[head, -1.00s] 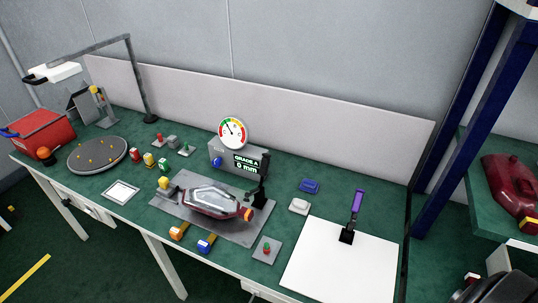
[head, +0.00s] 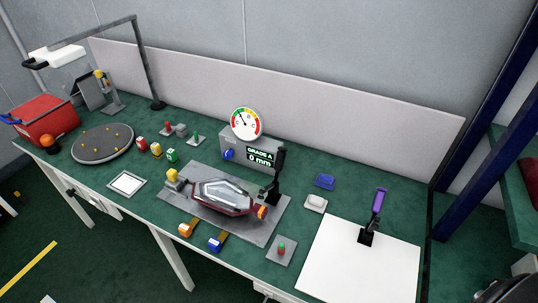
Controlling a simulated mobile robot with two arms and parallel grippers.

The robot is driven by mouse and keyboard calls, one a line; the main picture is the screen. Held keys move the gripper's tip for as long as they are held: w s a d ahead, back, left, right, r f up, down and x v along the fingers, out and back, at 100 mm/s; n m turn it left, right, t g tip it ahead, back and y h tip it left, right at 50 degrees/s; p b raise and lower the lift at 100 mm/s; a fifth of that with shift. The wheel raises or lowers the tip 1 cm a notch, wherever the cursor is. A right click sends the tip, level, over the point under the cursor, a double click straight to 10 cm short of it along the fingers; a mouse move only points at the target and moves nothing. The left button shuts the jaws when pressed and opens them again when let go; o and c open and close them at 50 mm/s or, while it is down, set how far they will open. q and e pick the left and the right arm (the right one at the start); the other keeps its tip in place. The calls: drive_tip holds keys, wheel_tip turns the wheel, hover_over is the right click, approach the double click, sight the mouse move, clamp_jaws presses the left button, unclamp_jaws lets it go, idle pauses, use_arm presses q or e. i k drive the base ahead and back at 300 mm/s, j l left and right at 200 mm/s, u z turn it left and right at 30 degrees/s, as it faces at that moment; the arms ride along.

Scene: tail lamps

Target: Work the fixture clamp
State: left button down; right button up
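A grey fixture plate (head: 260,232) lies on the green bench and carries a tail lamp (head: 222,195) with a clear top and red rim. A black clamp (head: 276,180) stands upright at the plate's right rear, beside the lamp. A yellow-topped grey block (head: 173,178) is at the plate's left end. Which clamp is the fixture clamp's working handle cannot be told for certain. Neither of my grippers shows.
A gauge box (head: 259,155) reading "GRADE A 0 mm" stands behind the lamp. Orange (head: 185,230) and blue (head: 215,243) handled pieces lie at the front edge. A small pad with a red and green button (head: 281,250) is to the right. A blue post (head: 490,140) stands at right.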

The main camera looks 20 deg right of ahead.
sight(281, 156)
drive_tip(key=i+j+z, duration=0.2)
drive_tip(key=j+z, duration=0.2)
drive_tip(key=j, duration=0.7)
drive_tip(key=j+z, duration=0.35)
drive_tip(key=j, duration=0.75)
drive_tip(key=j+z, duration=0.4)
drive_tip(key=j, duration=0.75)
drive_tip(key=k, duration=0.05)
